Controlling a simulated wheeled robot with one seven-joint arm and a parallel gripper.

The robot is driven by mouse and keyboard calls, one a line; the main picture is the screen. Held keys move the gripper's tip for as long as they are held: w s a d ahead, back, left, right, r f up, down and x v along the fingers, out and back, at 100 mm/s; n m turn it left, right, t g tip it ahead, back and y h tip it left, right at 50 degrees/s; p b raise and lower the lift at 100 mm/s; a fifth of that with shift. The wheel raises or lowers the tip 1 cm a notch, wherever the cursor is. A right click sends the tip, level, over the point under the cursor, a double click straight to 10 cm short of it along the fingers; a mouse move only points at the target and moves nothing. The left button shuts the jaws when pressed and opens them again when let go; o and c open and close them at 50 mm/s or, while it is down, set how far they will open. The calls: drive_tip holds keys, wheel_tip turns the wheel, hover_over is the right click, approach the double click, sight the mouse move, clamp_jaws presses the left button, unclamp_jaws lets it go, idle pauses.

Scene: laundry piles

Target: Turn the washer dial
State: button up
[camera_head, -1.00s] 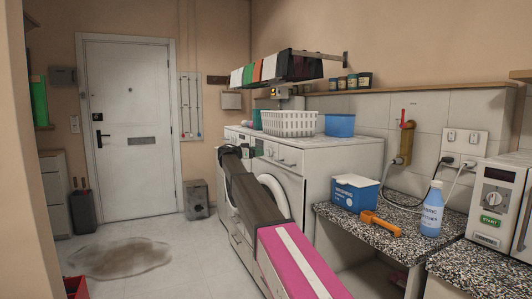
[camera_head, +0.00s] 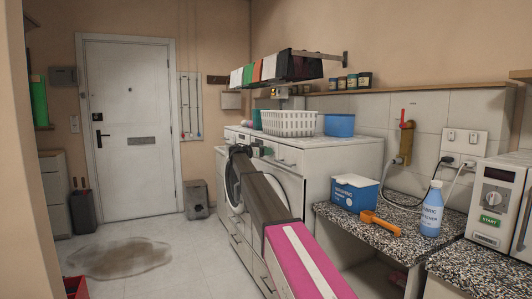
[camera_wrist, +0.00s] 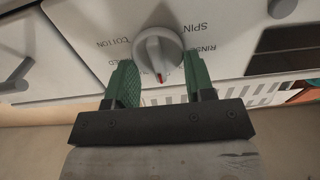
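The washer dial (camera_wrist: 158,50) is a round grey knob with a red mark on its rim, on a white panel with printed words such as COTTON, SPIN and RINSE, upside down in the wrist view. My gripper (camera_wrist: 160,74) is open, with one green finger on each side of the dial's lower part. I cannot tell whether either finger touches it. In the head view my gripper (camera_head: 262,152) is at the upper front of the white laundry machines (camera_head: 345,163), and the dial is hidden or too small to make out.
A white basket (camera_head: 288,123) and a blue tub (camera_head: 340,125) stand on the machines. A rack with hanging cloths (camera_head: 285,67) is above. A blue-and-white box (camera_head: 355,193), an orange scoop (camera_head: 380,223) and a bottle (camera_head: 432,210) are on the counter. A puddle (camera_head: 118,258) lies on the floor.

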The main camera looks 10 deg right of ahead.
drive_tip(key=shift+n, duration=0.3)
drive_tip(key=n, duration=0.7)
drive_tip(key=f+n, duration=0.1)
drive_tip(key=n, duration=0.7)
drive_tip(key=w+n, duration=0.1)
drive_tip(key=n, duration=0.7)
drive_tip(key=shift+a+f, duration=0.2)
drive_tip(key=shift+f, duration=0.15)
drive_tip(key=shift+n, duration=0.3)
drive_tip(key=o, duration=0.9)
drive_tip(key=v, duration=1)
drive_tip(key=shift+s+a, duration=0.15)
drive_tip(key=shift+a, duration=0.25)
